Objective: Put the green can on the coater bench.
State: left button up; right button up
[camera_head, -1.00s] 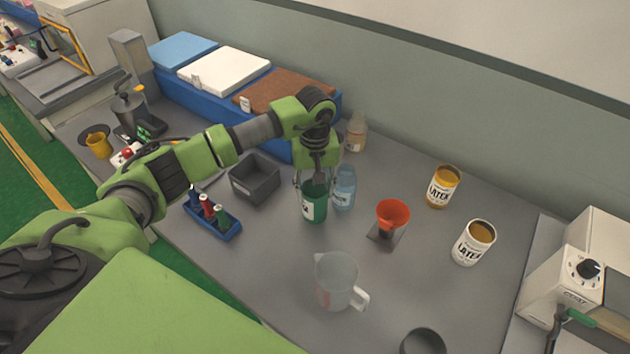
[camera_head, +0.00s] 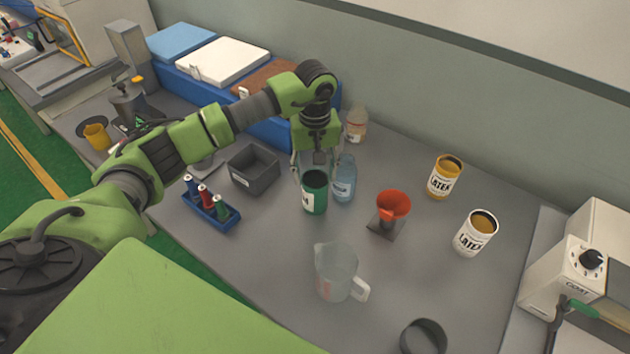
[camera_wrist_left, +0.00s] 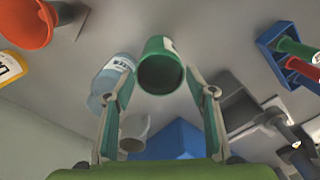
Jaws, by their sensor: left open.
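The green can (camera_head: 315,197) stands upright and open-topped on the grey table, with a white label on its side. My left gripper (camera_head: 315,176) is open just above it, pointing down, with fingers spread to either side of its rim. In the left wrist view the green can (camera_wrist_left: 161,72) shows between the two fingertips (camera_wrist_left: 160,85), with a gap on each side. The coater bench (camera_head: 533,244) is at the right edge, carrying a pale machine (camera_head: 563,275) with a black dial and a COAT label. My right gripper is not in view.
The orange funnel (camera_head: 392,205) and two latex cans (camera_head: 444,180) (camera_head: 475,237) stand toward the coater bench.

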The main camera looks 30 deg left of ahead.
pick_arm(q)
notch_tip(320, 180, up, 9)
jog(key=b, duration=0.3)
jog(key=shift+r, duration=0.15)
